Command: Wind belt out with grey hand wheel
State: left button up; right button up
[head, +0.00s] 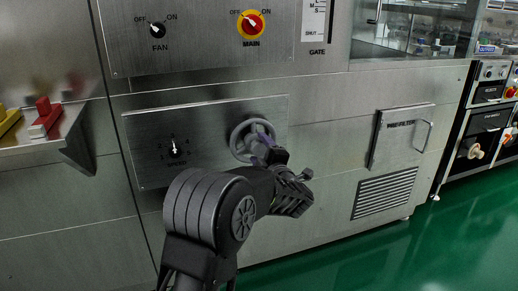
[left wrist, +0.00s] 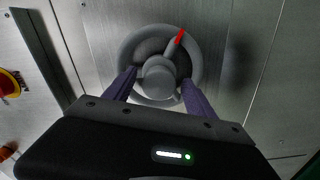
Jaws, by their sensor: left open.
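The grey hand wheel (head: 237,139) stands out from a steel panel in the middle of the head view. In the left wrist view the hand wheel (left wrist: 129,46) faces me, with a round hub, spokes and a red mark at its upper right. My left gripper (left wrist: 159,78) is open, with one purple finger on each side of the hub, over the lower part of the wheel. I cannot tell whether the fingers touch it. In the head view my left gripper (head: 265,146) covers the wheel's lower right. No belt can be made out. My right gripper is not in view.
A speed knob (head: 175,150) sits left of the wheel on the same panel. The fan switch (head: 157,30) and red-yellow main switch (head: 251,25) are above. A pre-filter door (head: 401,138) with a protruding handle is at right. A shelf (head: 75,125) juts out at left.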

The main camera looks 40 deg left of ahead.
pick_arm(q)
jog(key=p+v, duration=0.1)
jog(key=v, duration=0.5)
jog(key=shift+s+d, duration=0.25)
jog(key=shift+d, duration=0.1)
